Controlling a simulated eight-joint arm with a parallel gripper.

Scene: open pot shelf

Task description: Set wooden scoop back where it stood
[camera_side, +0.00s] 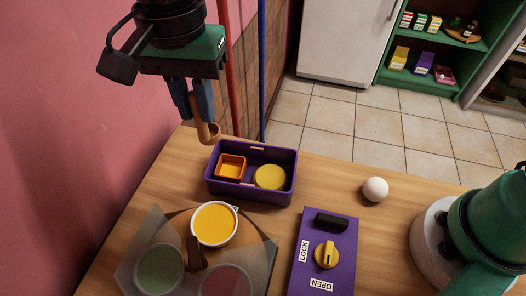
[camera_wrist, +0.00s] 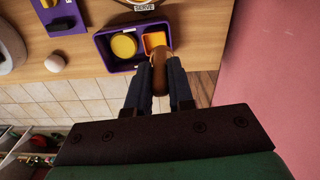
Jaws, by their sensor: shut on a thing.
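My gripper (camera_side: 196,112) is shut on the wooden scoop (camera_side: 209,132), a brown scoop with a rounded end pointing down. It hangs in the air near the back left corner of the purple bin (camera_side: 212,188). In the wrist view the scoop (camera_wrist: 160,78) sits between my two fingers (camera_wrist: 159,68), and its far end overlaps the bin's edge near the orange box. The bin also shows in the wrist view (camera_wrist: 101,46). It holds a small orange square box (camera_side: 230,168) and a round yellow piece (camera_side: 269,177).
A purple LOCK/OPEN panel (camera_side: 309,255) and a white ball (camera_side: 375,189) lie to the right. A pink wall (camera_side: 60,130) is at left.

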